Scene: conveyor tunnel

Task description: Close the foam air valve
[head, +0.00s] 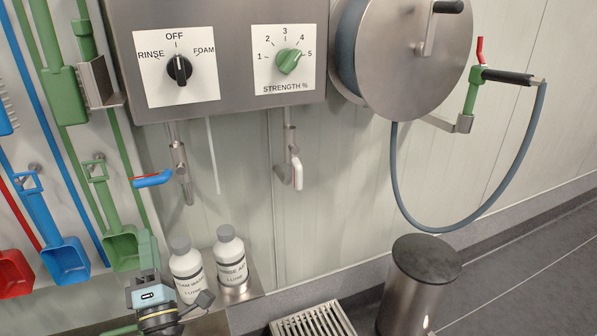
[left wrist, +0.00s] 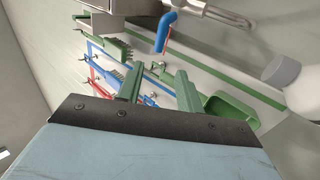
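Two lever valves hang under the steel control box in the head view. The left one has a blue lever (head: 152,180) pointing left, crosswise to its pipe. No label shows which is the foam air valve. The blue lever also shows in the left wrist view (left wrist: 165,32), ahead of the fingers. My left gripper (head: 149,247) is low at the left, below the blue lever and apart from it. Its green fingers (left wrist: 157,88) are spread with nothing between them. My right gripper is out of view.
A black knob (head: 179,69) points to OFF; a green strength knob (head: 288,61) sits beside it. Two white bottles (head: 187,270) (head: 231,262) stand right of my gripper. Coloured tools (head: 63,257) hang on the left wall. A hose reel (head: 405,60) is at the right.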

